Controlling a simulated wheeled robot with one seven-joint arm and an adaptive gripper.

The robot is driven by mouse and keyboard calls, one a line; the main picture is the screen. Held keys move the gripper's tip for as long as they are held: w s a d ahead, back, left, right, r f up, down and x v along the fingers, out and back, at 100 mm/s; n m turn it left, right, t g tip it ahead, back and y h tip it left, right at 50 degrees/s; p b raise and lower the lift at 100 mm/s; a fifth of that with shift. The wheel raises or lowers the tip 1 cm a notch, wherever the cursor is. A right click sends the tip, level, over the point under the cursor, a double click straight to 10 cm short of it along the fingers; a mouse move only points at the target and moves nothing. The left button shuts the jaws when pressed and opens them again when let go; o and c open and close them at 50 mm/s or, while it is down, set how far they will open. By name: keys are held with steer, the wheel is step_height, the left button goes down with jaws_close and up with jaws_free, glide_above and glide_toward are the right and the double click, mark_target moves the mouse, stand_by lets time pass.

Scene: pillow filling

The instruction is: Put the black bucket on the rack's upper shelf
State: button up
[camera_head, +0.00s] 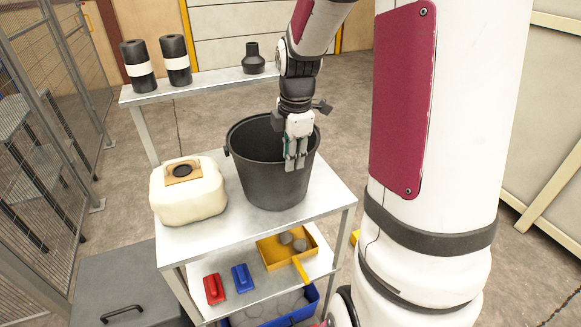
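The black bucket (262,185) stands upright on the middle surface (215,235) of a light metal rack, its opening facing up. A narrower, higher shelf (207,80) runs along the back. My gripper (296,167) points down at the bucket's right front rim, its fingers overlapping the rim in the picture. The fingers look close together. I cannot tell whether they are closed on the rim, as its contact with them is hidden.
Two dark canisters with white bands (140,68) and a small dark bottle (253,60) stand on the high shelf. A cream jug (190,202) sits left of the bucket. Below are a yellow scoop (273,256), red (214,289) and blue (242,278) blocks. Mesh fencing (60,120) is left.

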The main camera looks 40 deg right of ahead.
steer(key=s+a+r+m+t, duration=0.1)
steer(key=s+a+r+m, duration=0.2)
steer(key=a+r, duration=0.3)
steer(key=s+a+r+m+t, duration=0.1)
steer(key=s+a+r+m, duration=0.35)
steer(key=r, duration=0.25)
steer(key=s+a+r+m+t, duration=0.2)
steer(key=s+a+m, duration=0.5)
steer(key=s+a, duration=0.1)
steer(key=shift+s, duration=0.3)
steer(key=shift+w+f, duration=0.1)
steer(key=shift+f, duration=0.05)
steer(key=shift+w+f+b, duration=0.6)
steer(key=shift+w+b, duration=0.05)
steer(key=shift+b, duration=0.15)
